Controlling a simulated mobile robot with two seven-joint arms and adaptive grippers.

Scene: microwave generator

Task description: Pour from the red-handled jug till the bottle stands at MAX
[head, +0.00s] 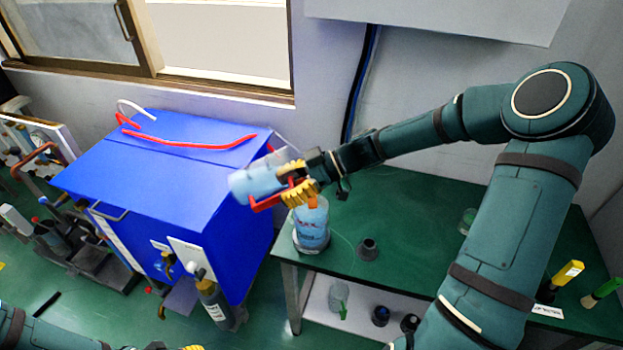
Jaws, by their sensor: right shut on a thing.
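The red-handled jug (252,183) is pale blue and see-through. It is held tilted, almost on its side, above the left end of the green table. My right gripper (291,184), with yellow fingers, is shut on its red handle. The bottle (312,232) holds blue liquid and stands upright at the table's left corner, just below and right of the jug. The gripper hides part of the bottle's top. I cannot read its MAX mark or see a stream clearly. My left gripper (190,347) barely shows at the bottom edge.
The green table (415,220) carries a small dark cup (368,249), a clear glass (467,221) and a yellow-handled tool (567,274). A blue cabinet (160,180) with red tubing stands at the left. A lower shelf (350,312) holds small vessels.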

